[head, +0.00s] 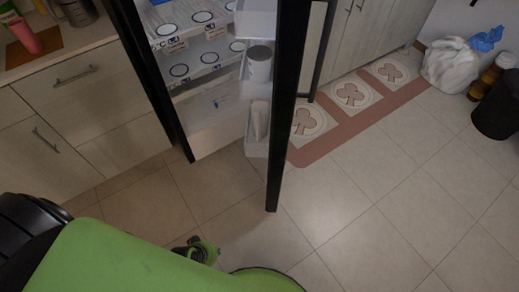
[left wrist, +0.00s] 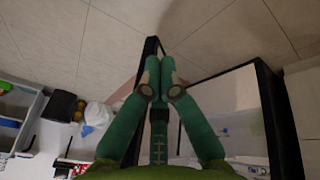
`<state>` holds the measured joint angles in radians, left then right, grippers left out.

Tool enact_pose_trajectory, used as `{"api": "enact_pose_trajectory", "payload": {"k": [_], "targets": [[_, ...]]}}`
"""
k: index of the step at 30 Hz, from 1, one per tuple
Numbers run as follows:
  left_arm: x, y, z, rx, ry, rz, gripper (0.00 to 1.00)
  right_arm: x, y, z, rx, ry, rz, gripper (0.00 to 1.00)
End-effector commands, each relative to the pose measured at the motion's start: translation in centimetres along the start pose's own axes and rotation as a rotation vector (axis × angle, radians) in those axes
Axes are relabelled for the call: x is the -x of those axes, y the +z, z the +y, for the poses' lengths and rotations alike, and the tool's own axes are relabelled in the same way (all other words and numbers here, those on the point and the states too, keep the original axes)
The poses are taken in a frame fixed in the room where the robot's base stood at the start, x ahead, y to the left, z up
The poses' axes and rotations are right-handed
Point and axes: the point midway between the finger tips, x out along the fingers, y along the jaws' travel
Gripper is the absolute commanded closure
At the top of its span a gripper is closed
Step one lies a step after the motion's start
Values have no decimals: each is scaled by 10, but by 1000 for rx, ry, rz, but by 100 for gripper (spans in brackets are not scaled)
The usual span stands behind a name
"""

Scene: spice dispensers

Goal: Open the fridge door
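The fridge door (head: 283,110) stands open in the head view, seen nearly edge-on as a tall black strip. The door's black edge (left wrist: 151,46) shows beyond the tips. My right gripper is out of view.
Wooden drawers (head: 90,110) stand left of the fridge. A red mat (head: 345,135) with patterned squares lies right of the door. A white bag (head: 452,65) and a black bin (head: 497,105) are at far right. The tiled floor in front is clear.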

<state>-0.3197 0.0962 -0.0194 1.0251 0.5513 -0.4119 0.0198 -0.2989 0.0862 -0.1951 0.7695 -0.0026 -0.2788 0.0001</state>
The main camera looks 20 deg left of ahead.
Motion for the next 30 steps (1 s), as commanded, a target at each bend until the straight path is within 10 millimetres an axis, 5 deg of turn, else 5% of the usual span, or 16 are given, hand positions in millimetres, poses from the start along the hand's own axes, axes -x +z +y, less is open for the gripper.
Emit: {"api": "enact_pose_trajectory", "payload": {"k": [1,6,13,18,21,30], "targets": [[-21,-20,5,86,55,41,100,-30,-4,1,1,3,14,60],[-25,-108,40,373,327,168,100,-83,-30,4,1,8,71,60],[46,-208,87,571,819,301,100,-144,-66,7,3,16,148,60],[110,-236,107,573,1079,338,100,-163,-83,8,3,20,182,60],[132,-240,113,565,1155,342,100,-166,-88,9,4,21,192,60],[134,-259,140,562,1185,343,100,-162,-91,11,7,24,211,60]]}}
